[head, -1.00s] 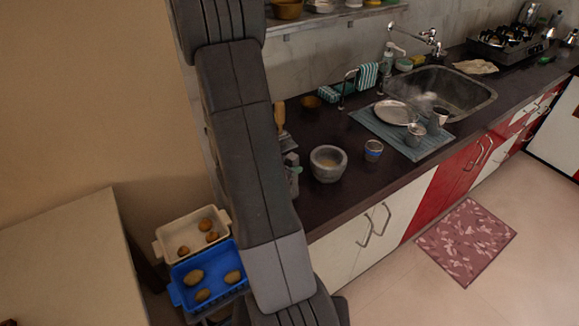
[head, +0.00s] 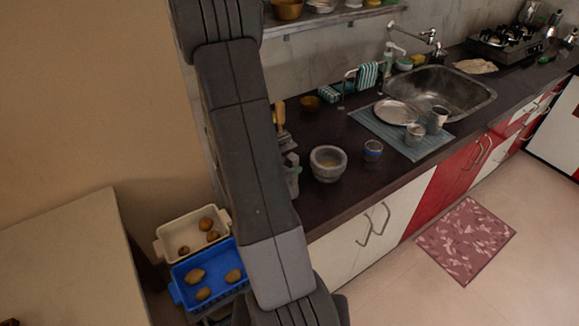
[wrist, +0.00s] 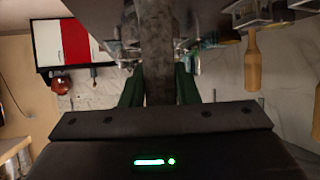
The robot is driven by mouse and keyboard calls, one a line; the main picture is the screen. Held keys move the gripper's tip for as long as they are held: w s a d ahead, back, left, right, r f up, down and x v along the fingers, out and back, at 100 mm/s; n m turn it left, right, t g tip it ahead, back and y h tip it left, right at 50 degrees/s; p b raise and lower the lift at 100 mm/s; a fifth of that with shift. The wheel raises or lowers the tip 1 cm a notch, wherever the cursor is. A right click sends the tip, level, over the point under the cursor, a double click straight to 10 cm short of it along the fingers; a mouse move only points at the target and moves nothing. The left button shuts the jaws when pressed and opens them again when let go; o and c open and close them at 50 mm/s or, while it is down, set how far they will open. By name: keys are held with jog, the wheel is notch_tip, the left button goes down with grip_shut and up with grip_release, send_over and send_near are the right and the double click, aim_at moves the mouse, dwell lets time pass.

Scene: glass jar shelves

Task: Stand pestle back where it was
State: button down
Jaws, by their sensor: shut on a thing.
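My gripper (wrist: 158,92) shows in the wrist view with its two green fingers shut on a grey stone pestle (wrist: 158,45), one finger on each side of the shaft. The pestle's far end runs out of the top of the picture. In the head view my arm hides the gripper and pestle. The grey stone mortar (head: 327,172) stands upright on the dark counter, just right of my arm, and no pestle shows in it.
A wooden handle (head: 280,115) and grey objects (head: 291,170) are beside my arm. A steel plate (head: 396,112) and cups lie on a mat (head: 430,147). Potato trays (head: 200,275) are lower left.

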jog(key=shift+f+b, duration=0.5)
jog(key=shift+f, duration=0.15)
dwell(0.9)
jog(key=c, duration=1)
grip_release()
jog(key=shift+c, duration=0.2)
jog(key=shift+s+r, duration=0.1)
jog(key=p+v, duration=0.4)
jog(key=v, duration=0.3)
jog(key=shift+s+a, duration=0.25)
jog(key=shift+a, duration=0.05)
dwell(0.4)
jog(key=shift+r, duration=0.1)
jog(key=v, duration=1.3)
jog(key=shift+s+a+r, duration=0.15)
jog(key=shift+s+a, duration=0.1)
